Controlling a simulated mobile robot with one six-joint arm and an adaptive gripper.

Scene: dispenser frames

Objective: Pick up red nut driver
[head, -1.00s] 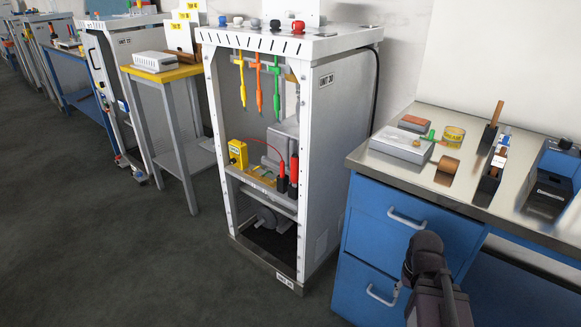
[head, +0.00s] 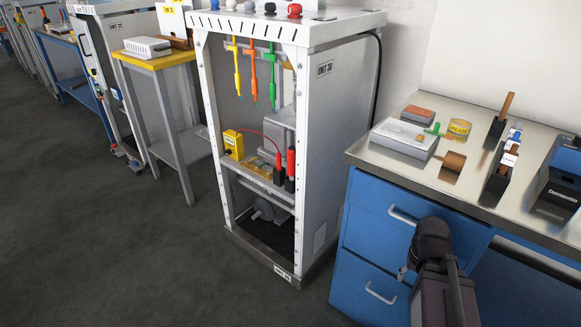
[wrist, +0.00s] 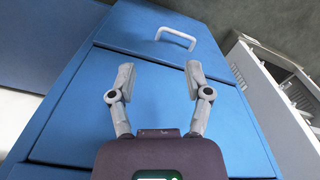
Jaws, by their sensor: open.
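A red upright tool with a dark lower part (head: 291,165) stands at the right front of the shelf in the open white frame marked Unit 30 (head: 319,160). It may be the red nut driver, but its tip is hidden and I cannot be sure. Yellow (head: 236,65), orange (head: 254,75) and green (head: 271,75) tools hang above it. My gripper (wrist: 158,72) is open and empty in the wrist view, in front of a blue drawer cabinet (wrist: 150,95). The red tool is not clear in that view. My arm is low at the right in the head view.
A yellow box (head: 233,145) with a red cable shares the shelf. The frame's side posts and top bound the opening. The blue cabinet (head: 375,240) carries a steel bench top (head: 420,175) with several items. A yellow-topped table (head: 160,58) stands left. Dark floor (head: 110,260) is clear.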

